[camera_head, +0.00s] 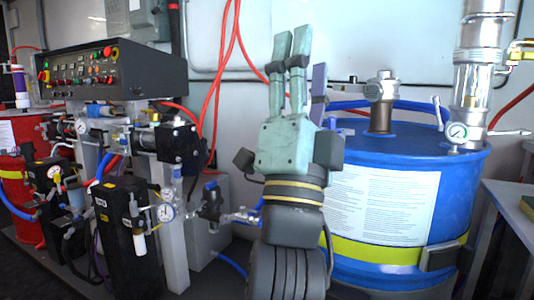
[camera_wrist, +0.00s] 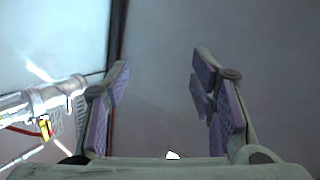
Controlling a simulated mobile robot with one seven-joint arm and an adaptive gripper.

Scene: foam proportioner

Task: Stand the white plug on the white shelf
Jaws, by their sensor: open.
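My gripper (camera_head: 292,50) points upward in front of the blue drum in the head view, with nothing seen in it. In the wrist view my gripper (camera_wrist: 160,72) is open, its purple-padded fingers well apart with an empty gap between them. I cannot make out the white plug in either view. A small white patch (camera_wrist: 173,155) shows at the bottom of the wrist view, just above the gripper body; I cannot tell what it is. I cannot identify the white shelf in either view.
A blue drum (camera_head: 460,200) with metal fittings stands behind my arm at right. A grey table (camera_head: 505,205) is at the right edge. A control box (camera_head: 110,72), pumps (camera_head: 125,220) and a red drum (camera_head: 18,170) fill the left. Red hoses (camera_head: 222,60) hang behind my gripper.

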